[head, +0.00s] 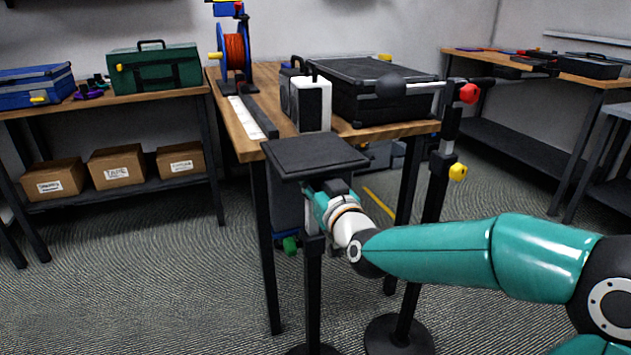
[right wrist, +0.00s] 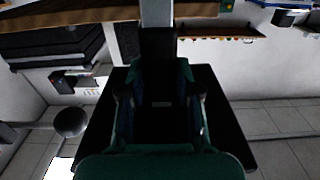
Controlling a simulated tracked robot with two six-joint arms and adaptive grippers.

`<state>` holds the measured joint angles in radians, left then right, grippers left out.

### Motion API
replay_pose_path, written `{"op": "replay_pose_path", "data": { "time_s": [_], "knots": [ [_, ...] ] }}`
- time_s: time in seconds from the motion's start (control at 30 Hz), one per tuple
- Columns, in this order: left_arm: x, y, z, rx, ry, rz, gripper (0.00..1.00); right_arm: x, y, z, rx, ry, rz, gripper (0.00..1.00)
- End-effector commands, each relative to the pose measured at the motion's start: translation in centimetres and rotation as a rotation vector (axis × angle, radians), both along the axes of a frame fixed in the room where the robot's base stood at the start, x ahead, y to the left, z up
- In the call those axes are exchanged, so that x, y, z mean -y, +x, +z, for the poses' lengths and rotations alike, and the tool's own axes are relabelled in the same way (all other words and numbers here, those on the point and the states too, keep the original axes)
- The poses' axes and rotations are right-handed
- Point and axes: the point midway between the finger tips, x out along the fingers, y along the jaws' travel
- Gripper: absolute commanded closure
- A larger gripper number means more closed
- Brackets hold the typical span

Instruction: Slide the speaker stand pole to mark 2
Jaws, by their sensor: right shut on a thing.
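The speaker stand has a square black top plate (head: 315,152) and a thin dark pole (head: 313,290) standing upright in front of the wooden table. A green knob (head: 290,245) sticks out at its collar. My right gripper (head: 316,212) is shut on the pole just below the plate, partly hidden by its own wrist. In the right wrist view the jaws (right wrist: 158,72) close around the dark part of the pole, with a grey length of pole (right wrist: 158,12) beyond. I cannot read any mark number on the pole. My left gripper is not in view.
A microphone stand (head: 433,190) with red and yellow knobs stands close to my right forearm. The floor at left is free.

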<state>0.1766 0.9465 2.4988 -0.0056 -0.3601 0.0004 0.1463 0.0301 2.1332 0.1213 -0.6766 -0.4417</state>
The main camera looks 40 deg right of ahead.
Motion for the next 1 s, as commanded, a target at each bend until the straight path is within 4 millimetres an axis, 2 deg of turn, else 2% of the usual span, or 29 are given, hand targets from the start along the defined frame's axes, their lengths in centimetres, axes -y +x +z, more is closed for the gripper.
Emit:
{"op": "replay_pose_path", "data": {
  "time_s": [0.13, 0.23, 0.4, 0.53, 0.63, 0.9, 0.93, 1.0],
  "knots": [
    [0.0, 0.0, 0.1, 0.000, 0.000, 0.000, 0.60, 0.0, 0.0, 0.2, 0.000, 0.000, 0.000, 1.00],
    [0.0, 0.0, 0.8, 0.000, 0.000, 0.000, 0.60, 0.0, 0.0, 1.2, 0.003, -0.001, 0.000, 1.00],
    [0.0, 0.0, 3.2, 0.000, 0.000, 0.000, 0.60, 0.1, 0.0, 5.1, 0.012, -0.002, -0.002, 1.00],
    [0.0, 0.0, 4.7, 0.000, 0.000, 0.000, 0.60, 0.1, 0.0, 7.4, 0.014, -0.002, -0.003, 1.00],
    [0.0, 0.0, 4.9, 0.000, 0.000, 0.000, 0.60, 0.0, 0.0, 7.9, 0.015, -0.004, -0.002, 1.00],
    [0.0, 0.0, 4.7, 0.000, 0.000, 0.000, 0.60, 0.1, 0.0, 7.7, 0.015, -0.005, -0.003, 1.00],
    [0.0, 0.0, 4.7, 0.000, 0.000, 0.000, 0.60, 0.1, 0.0, 7.7, 0.015, -0.005, -0.003, 0.62],
    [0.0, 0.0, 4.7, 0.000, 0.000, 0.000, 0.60, 0.1, 0.0, 7.6, 0.013, -0.004, -0.002, 0.50]
  ]
}}
